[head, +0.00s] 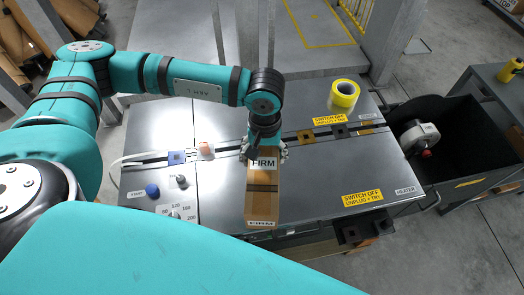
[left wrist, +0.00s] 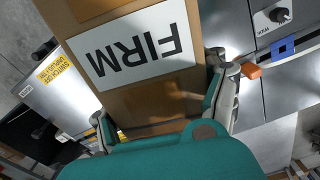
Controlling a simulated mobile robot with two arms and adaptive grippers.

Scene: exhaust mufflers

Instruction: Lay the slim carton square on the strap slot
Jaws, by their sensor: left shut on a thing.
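The slim brown carton (head: 262,200) with white FIRM labels is in my left gripper (head: 264,152), above the steel machine top. It reaches from the gripper toward the front edge, its length running across the direction of the slot. I cannot tell whether it touches the top. In the left wrist view the carton (left wrist: 165,100) fills the middle between the fingers, FIRM label upside down. The strap slot (head: 230,147) is a dark groove running left to right across the machine top; the gripper hides part of it. My right gripper is not in view.
A yellow tape roll (head: 343,95) stands behind the slot on the right. An orange piece (head: 206,149) and a blue square (head: 177,157) sit by the slot at left. A blue button (head: 152,190) and a dial are front left. A black bin (head: 455,140) stands at right.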

